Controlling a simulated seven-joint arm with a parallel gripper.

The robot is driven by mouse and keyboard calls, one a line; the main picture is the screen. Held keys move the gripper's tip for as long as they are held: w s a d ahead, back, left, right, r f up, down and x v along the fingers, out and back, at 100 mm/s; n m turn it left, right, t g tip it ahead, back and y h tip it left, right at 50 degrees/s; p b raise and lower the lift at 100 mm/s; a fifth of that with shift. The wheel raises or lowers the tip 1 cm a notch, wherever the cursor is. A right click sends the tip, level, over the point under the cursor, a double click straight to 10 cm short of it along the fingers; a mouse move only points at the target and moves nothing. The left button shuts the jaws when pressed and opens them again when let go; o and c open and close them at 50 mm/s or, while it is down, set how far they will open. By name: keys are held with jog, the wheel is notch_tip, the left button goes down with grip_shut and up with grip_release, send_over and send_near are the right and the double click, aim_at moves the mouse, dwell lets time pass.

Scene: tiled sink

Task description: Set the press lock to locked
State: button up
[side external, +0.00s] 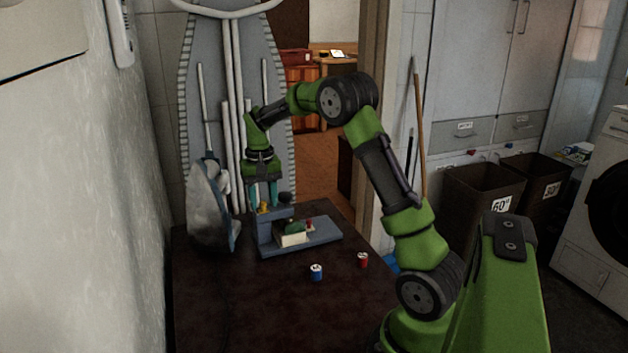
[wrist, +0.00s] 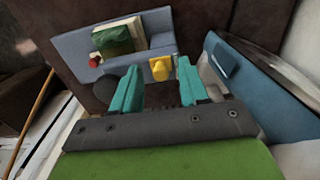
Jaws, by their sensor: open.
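The press is a blue-grey device (side external: 310,236) on the dark table, with a raised block at its left end. It also shows in the wrist view (wrist: 161,31). A small yellow piece (side external: 263,207), perhaps its lock, sits on the raised block. In the wrist view the yellow piece (wrist: 162,69) shows between my teal fingertips. A dark round knob (side external: 285,198) is beside it, and a red knob (side external: 309,224) is further along. A green block (side external: 294,227) and a cream block (side external: 293,240) are on the press. My gripper (side external: 262,200) is open, pointing down at the yellow piece; contact cannot be told.
A blue can (side external: 316,272) and a red can (side external: 363,260) stand on the table in front of the press. A grey-and-blue iron-like object (side external: 210,208) stands close on the left, near the wall. The table's front is clear.

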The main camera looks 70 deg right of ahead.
aim_at(264, 203)
notch_tip(264, 203, up, 17)
dwell(0.4)
jog(key=shift+f, duration=0.1)
jog(key=s+a+f+n+t+y, duration=0.1)
jog(key=s+a+f+n+t, duration=0.1)
jog(key=s+a, duration=0.7)
jog(key=s+a+f+n+t+y, duration=0.1)
jog(key=s+a+f+n+t, duration=0.2)
jog(key=s+a, duration=0.7)
jog(key=a+t, duration=0.2)
jog(key=a, duration=0.3)
jog(key=shift+s+a, duration=0.25)
jog(key=shift+a, duration=0.1)
jog(key=shift+f, duration=0.1)
